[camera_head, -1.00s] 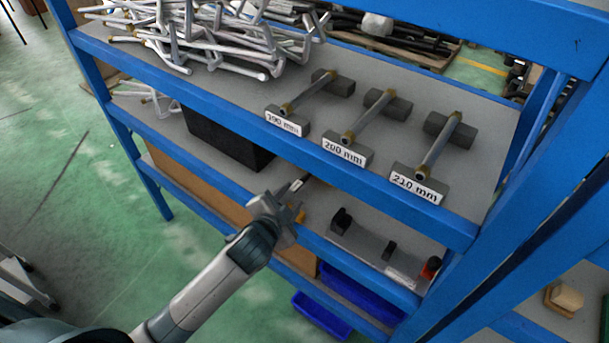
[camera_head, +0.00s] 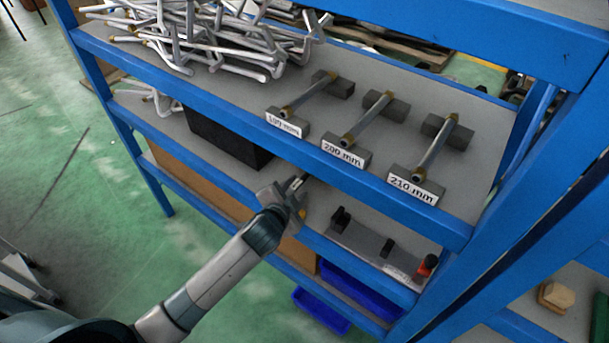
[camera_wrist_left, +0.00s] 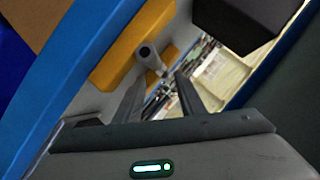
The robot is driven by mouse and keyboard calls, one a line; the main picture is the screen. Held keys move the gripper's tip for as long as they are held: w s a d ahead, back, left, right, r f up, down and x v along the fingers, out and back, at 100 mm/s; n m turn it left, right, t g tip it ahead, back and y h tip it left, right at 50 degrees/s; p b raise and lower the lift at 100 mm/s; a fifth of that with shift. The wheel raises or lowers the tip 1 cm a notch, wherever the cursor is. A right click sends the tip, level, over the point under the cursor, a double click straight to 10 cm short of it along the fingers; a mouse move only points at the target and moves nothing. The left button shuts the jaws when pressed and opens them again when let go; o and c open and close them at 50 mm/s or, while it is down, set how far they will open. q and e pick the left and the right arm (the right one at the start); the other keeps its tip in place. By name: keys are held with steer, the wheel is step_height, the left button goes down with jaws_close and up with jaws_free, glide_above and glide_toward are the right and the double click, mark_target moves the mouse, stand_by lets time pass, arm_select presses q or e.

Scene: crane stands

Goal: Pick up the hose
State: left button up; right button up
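A grey tube end (camera_wrist_left: 147,54), apparently the hose, points toward the camera beside a yellow-orange block (camera_wrist_left: 128,45) in the left wrist view. My left gripper (camera_wrist_left: 160,80) has its two dark fingers apart, with the tube end just beyond the fingertips. No contact shows. In the head view my left gripper (camera_head: 298,186) is at the front edge of the middle shelf, and hides most of what is there. A bit of the orange block (camera_head: 302,214) shows beside it. My right gripper is not in view.
A black box (camera_head: 225,138) stands left of the gripper. Dark holders (camera_head: 388,248) stand to the right.

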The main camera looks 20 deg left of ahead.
mark_target(300, 183)
arm_select(q)
steer(key=shift+p+x, duration=0.7)
steer(key=shift+x, duration=1.2)
jaws_close()
